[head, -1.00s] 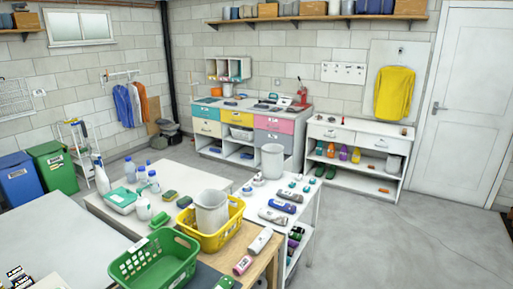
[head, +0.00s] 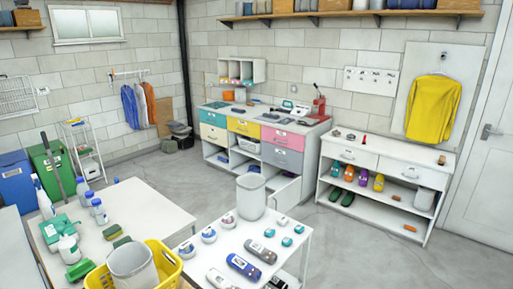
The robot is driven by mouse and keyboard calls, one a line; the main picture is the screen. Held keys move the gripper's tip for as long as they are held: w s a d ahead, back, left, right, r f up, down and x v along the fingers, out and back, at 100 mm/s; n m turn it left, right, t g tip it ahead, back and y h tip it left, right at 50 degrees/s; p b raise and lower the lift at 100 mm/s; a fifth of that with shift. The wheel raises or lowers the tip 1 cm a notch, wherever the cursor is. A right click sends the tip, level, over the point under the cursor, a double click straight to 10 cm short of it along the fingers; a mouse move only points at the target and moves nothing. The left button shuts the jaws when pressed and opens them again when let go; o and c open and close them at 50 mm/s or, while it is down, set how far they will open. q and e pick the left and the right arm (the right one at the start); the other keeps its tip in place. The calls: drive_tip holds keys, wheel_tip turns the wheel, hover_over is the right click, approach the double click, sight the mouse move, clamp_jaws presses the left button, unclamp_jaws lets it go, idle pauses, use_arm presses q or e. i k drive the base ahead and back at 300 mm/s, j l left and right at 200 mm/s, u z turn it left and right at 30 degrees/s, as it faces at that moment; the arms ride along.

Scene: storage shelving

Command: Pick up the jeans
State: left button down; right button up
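I cannot pick out the jeans for certain. Blue garments (head: 131,106) hang on the wall rack at the left, beside an orange one (head: 150,103); they are too small to tell whether one is jeans. Small dark-blue flat items (head: 285,121) lie on top of the coloured drawer cabinet (head: 243,127) against the back wall; I cannot tell what they are. Neither of my grippers is in view.
A white table (head: 160,205) with bottles and a yellow basket (head: 171,262) stands close in front. A white side table (head: 290,216) bears a grey bin (head: 251,196). Clear floor (head: 375,255) lies at the right, before the white shelf unit (head: 387,162).

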sight(275, 116)
drive_tip(key=i+l+u, duration=0.1)
drive_tip(key=i+l, duration=0.25)
drive_tip(key=l, duration=0.15)
drive_tip(key=i+l, duration=0.35)
drive_tip(key=l, duration=0.15)
drive_tip(key=i+l+u, duration=0.15)
drive_tip(key=i+l, duration=0.2)
drive_tip(key=l, duration=0.15)
drive_tip(key=i+l, duration=0.3)
drive_tip(key=l, duration=0.25)
drive_tip(key=i+l+u, duration=0.15)
drive_tip(key=i+l, duration=0.15)
drive_tip(key=l, duration=0.25)
drive_tip(key=i+l, duration=0.3)
drive_tip(key=l, duration=0.3)
drive_tip(key=i+l+u, duration=0.15)
drive_tip(key=l, duration=0.45)
drive_tip(key=i+l, duration=0.35)
drive_tip(key=l, duration=0.25)
drive_tip(key=u, duration=0.05)
